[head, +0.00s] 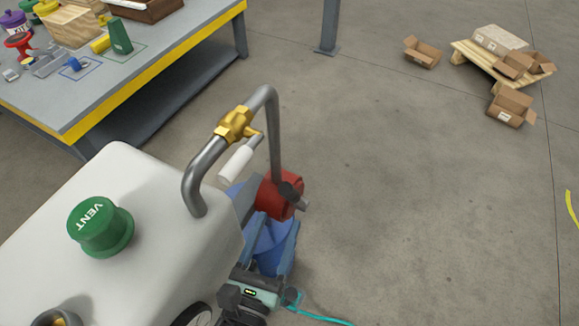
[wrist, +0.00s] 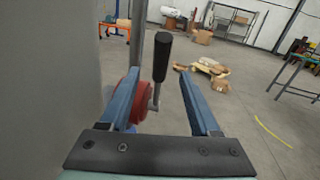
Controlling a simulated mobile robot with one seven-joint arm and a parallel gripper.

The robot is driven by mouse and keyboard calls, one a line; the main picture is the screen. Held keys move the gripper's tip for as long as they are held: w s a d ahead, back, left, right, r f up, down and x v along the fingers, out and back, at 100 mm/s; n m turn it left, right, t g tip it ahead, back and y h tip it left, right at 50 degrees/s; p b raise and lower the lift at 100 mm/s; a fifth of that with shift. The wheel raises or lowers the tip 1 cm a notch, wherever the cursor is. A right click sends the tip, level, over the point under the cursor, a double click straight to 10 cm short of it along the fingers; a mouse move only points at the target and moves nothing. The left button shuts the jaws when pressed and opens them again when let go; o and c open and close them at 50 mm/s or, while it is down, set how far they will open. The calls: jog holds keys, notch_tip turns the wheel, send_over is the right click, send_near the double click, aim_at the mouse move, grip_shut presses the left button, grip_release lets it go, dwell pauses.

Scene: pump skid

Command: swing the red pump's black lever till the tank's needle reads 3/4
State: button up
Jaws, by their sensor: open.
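The red pump (head: 272,195) sits beside the white tank (head: 150,190), below a grey pipe. In the wrist view the lever's black grip (wrist: 161,57) stands upright on a thin rod, and the red pump (wrist: 122,97) is partly behind the left finger. My gripper (wrist: 160,78) is open, with its blue fingers either side of the lever in the picture; no contact shows. In the head view my gripper (head: 268,250) is just below the pump. The tank's gauge and needle are not visible.
A brass valve (head: 236,124) with a white handle (head: 235,164) sits on the pipe above the pump. A green VENT cap (head: 100,228) tops the tank. A cluttered workbench (head: 150,72) is at upper left. Boxes and a pallet (head: 475,60) lie far right; floor between is clear.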

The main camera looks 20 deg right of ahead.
aim_at(294, 197)
jog(key=x, duration=1.1)
jog(key=shift+d, duration=0.2)
grip_shut()
dwell(1.0)
